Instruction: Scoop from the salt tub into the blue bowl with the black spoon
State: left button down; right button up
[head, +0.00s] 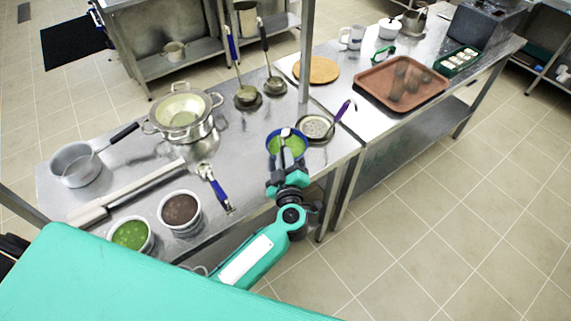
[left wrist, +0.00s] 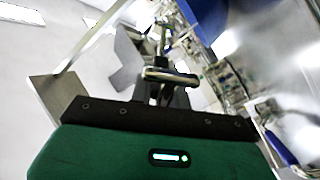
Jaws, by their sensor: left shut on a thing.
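The blue bowl (head: 271,150) stands near the front edge of the near steel table, with green contents. My left gripper (head: 287,178) is just in front of the bowl, shut on a slim utensil, seemingly the black spoon (head: 285,133). The spoon's pale end is over the bowl; whether it touches the contents I cannot tell, and its grip end is hidden. In the left wrist view the left gripper (left wrist: 170,78) shows, with the held part unclear. Two white tubs stand at the front left, one with dark brown contents (head: 180,210), one with green (head: 131,235). I cannot tell which is the salt tub.
A blue-handled tool (head: 215,186) lies left of the bowl. A strainer pan (head: 316,127) is close behind it on the right. A colander on a pot (head: 183,115), ladles (head: 246,96) and a saucepan (head: 75,165) stand farther left. A brown tray (head: 400,85) is on the right table.

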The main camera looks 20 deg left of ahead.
pick_arm(q)
jog(key=shift+s+a+f+n+b, duration=0.1)
jog(key=shift+a+f+n+b, duration=0.15)
jog(key=shift+n+b, duration=1)
jog(key=n+b, duration=0.1)
jog(key=f+n+b, duration=0.1)
jog(key=n, duration=0.1)
jog(key=a+n+b, duration=0.1)
jog(key=n+b, duration=0.1)
jog(key=shift+s+a+f, duration=0.1)
jog(key=shift+s+f, duration=0.2)
jog(key=shift+f, duration=0.05)
jog(key=n, duration=0.1)
jog(key=n+b, duration=0.2)
jog(key=n, duration=0.1)
jog(key=shift+s+a+f, duration=0.1)
jog(key=shift+a+f, duration=0.15)
jog(key=shift+f, duration=0.1)
jog(key=shift+f+n+b, duration=0.1)
jog(key=shift+n+b, duration=0.4)
jog(key=shift+n, duration=0.25)
jog(key=shift+a+n, duration=0.1)
jog(key=shift+n, duration=0.2)
